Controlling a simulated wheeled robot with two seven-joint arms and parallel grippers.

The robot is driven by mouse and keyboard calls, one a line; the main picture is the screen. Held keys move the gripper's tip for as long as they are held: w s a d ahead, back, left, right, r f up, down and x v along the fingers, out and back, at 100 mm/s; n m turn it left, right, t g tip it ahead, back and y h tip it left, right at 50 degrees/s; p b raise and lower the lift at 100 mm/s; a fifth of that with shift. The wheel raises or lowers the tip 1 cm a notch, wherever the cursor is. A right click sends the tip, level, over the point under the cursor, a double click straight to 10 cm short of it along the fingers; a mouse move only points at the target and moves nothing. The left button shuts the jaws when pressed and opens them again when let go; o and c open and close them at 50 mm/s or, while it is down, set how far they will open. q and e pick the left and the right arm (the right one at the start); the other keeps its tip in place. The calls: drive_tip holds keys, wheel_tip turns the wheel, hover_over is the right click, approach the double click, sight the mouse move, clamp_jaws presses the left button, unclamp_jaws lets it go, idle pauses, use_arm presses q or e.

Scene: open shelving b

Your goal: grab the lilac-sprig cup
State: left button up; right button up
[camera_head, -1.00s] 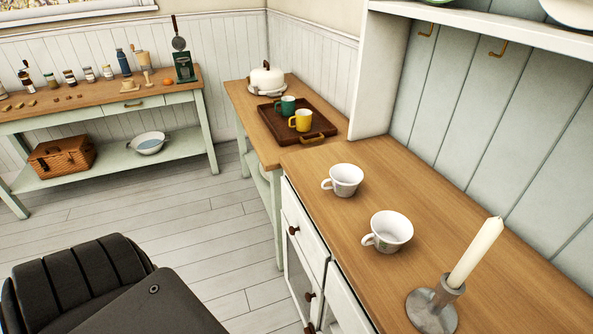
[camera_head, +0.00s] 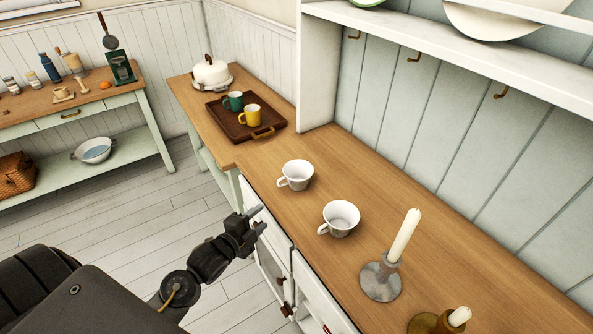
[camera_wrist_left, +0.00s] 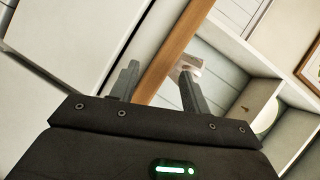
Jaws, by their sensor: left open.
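Two white cups stand upright on the wooden counter: a farther cup (camera_head: 297,174) and a nearer cup (camera_head: 341,218). Both handles point to the left side of the picture. Their decoration is too small to read now, so I cannot tell which one bears the lilac sprig. My left gripper (camera_head: 259,219) is open and empty, just off the counter's front edge, left of both cups and apart from them. In the left wrist view its two fingers (camera_wrist_left: 158,85) stand apart, with a small pale shape behind the right finger that I cannot identify. My right gripper is not in view.
A dark tray (camera_head: 225,124) with green and yellow mugs lies farther back. A shelf (camera_head: 470,62) overhangs the counter. Counter between cups and back panel is clear.

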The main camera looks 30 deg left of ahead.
sight(280, 195)
use_arm(q)
wheel_tip(280, 195, up, 8)
drive_tip(key=m+t, duration=0.1)
drive_tip(key=m, duration=0.1)
drive_tip(key=shift+h, duration=0.4)
drive_tip(key=w, duration=0.1)
drive_tip(key=w+f+p, duration=0.1)
drive_tip(key=w, duration=0.1)
drive_tip(key=w+d, duration=0.1)
drive_tip(key=w, duration=0.1)
drive_tip(key=shift+w+d+f+p, duration=0.1)
drive_tip(key=shift+w+f+p, duration=0.15)
drive_tip(key=shift+p, duration=0.1)
drive_tip(key=shift+w+r, duration=0.1)
drive_tip(key=shift+w, duration=0.1)
drive_tip(key=w+p, duration=0.2)
drive_tip(key=w, duration=0.1)
drive_tip(key=shift+w+f, duration=0.3)
drive_tip(key=shift+f, duration=0.1)
drive_tip(key=shift+w+d+f, duration=0.15)
drive_tip(key=shift+w+f, duration=0.05)
drive_tip(key=shift+w, duration=0.3)
drive_tip(key=shift+c, duration=0.6)
drive_tip(key=c, duration=0.7)
